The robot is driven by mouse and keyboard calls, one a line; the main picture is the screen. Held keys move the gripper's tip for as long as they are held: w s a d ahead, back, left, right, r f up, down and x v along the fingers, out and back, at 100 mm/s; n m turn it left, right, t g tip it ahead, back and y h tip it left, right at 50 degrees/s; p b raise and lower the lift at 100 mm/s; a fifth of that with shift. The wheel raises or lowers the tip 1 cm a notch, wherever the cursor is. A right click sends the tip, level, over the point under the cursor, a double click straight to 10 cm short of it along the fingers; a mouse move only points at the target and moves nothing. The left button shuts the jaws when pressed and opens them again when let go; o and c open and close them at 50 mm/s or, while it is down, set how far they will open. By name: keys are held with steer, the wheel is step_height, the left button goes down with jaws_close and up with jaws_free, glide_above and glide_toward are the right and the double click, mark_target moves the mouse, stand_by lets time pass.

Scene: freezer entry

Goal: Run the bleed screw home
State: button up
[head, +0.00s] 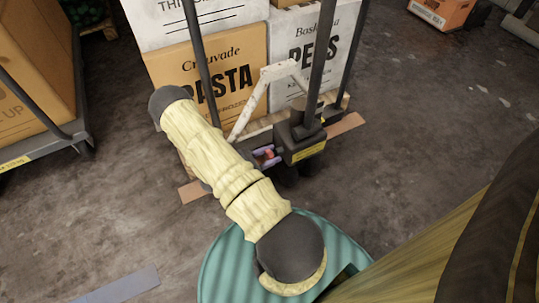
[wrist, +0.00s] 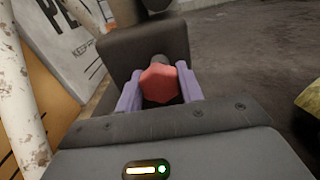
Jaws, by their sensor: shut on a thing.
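The bleed screw has a red hexagonal head (wrist: 159,82), seen in the wrist view in front of a dark block (wrist: 145,48). My gripper (wrist: 160,92) has purple fingers, one on each side of the red head, and is shut on it. In the head view the red head (head: 269,153) is small and partly hidden between the purple fingers of my gripper (head: 266,156), beside the dark pump block (head: 302,143) at the base of the black uprights. The screw's thread is mostly hidden, so its depth cannot be told.
Boxes marked PASTA (head: 215,75) and PEAS (head: 310,50) stand behind the block. A pale worn bar frame (head: 250,105) rises close to my gripper. A loaded cart (head: 40,90) stands at left. The floor (head: 420,120) at right is mostly clear.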

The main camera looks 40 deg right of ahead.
steer(key=shift+r+m+p, duration=0.1)
steer(key=shift+m+p, duration=0.3)
